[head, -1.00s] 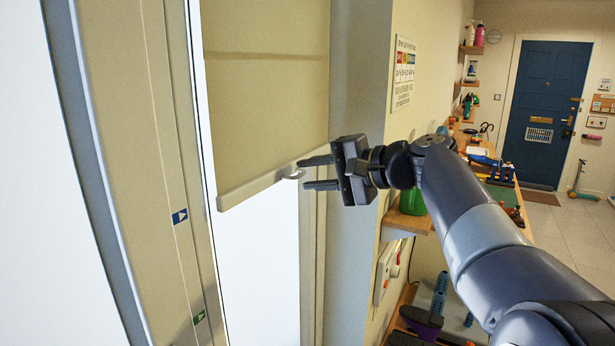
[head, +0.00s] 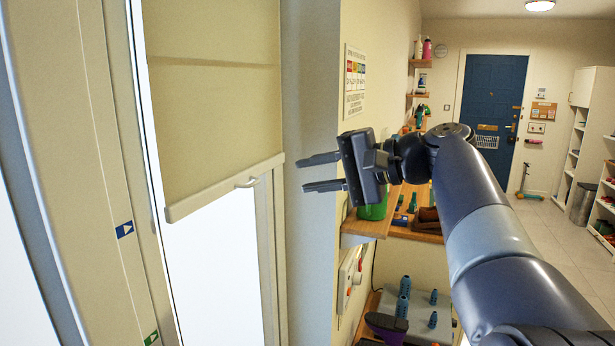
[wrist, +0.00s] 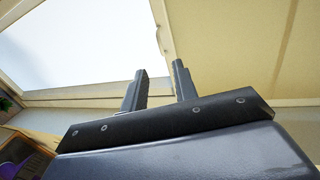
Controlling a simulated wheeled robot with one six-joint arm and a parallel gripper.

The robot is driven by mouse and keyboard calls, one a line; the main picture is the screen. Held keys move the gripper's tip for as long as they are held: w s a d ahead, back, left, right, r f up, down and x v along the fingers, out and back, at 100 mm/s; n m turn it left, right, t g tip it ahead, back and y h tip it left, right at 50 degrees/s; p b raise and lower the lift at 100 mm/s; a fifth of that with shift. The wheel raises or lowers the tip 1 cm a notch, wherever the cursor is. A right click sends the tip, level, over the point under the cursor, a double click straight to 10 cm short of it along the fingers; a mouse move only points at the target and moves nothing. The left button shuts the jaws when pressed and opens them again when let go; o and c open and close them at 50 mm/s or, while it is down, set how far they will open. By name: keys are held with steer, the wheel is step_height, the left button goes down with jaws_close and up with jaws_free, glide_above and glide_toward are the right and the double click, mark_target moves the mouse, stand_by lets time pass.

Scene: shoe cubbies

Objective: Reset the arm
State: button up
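My gripper (head: 322,172) is stretched out to the left at the end of my raised arm. Its two dark fingers are apart with nothing between them, so it is open and empty. The fingers also show apart in the wrist view (wrist: 160,85). To the left of the fingertips is a beige roller blind (head: 215,90), with a pale bottom bar and a small curved handle (head: 247,182). In the head view a gap shows between the fingertips and the handle.
A wooden shelf (head: 365,228) with a green container (head: 374,208) lies just below and behind my gripper. A blue door (head: 494,110) stands at the far end. White cubbies (head: 578,140) line the right wall. The tiled floor (head: 545,225) between is open.

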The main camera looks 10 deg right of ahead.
mark_target(255, 183)
steer(key=p+x, duration=0.2)
steer(key=x, duration=0.8)
steer(key=shift+w+a, duration=0.15)
steer(key=shift+a, duration=0.1)
steer(key=shift+f, duration=0.55)
